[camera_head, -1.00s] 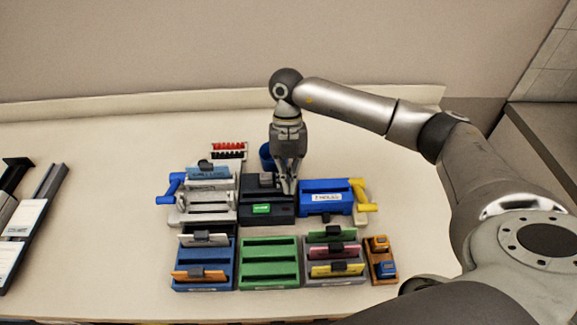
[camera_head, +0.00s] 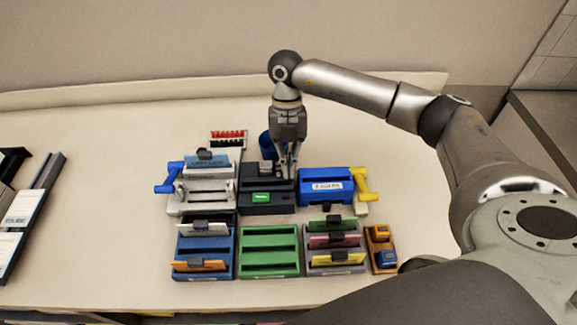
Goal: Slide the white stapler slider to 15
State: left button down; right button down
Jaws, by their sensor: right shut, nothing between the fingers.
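The white stapler (camera_head: 207,205) stands at the left of a row of three desk devices, with a blue handle (camera_head: 168,178) on its left side. Small dark parts show on it, but I cannot tell which is its slider, and no scale marks are readable. My right gripper (camera_head: 291,178) points down, shut and empty, over the right part of the black device (camera_head: 262,209) with a green display. It is to the right of the white stapler and apart from it. Whether its fingertips touch the black device is unclear. My left gripper is not in view.
A blue device (camera_head: 321,186) with a yellow handle (camera_head: 363,184) stands right of the gripper. In front are blue, green (camera_head: 268,257) and grey card trays and an orange holder (camera_head: 381,250). A blue cup (camera_head: 266,146) stands behind. The table's left-middle is clear.

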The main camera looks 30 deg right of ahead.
jog(key=shift+w+d+r, duration=0.1)
jog(key=shift+w+r, duration=0.05)
jog(key=shift+r, duration=0.2)
jog(key=a+v, duration=0.1)
jog(key=v, duration=0.5)
jog(key=shift+s+d+r, duration=0.3)
jog(key=shift+d+r, duration=0.1)
jog(key=shift+r, duration=0.1)
jog(key=shift+r, duration=0.1)
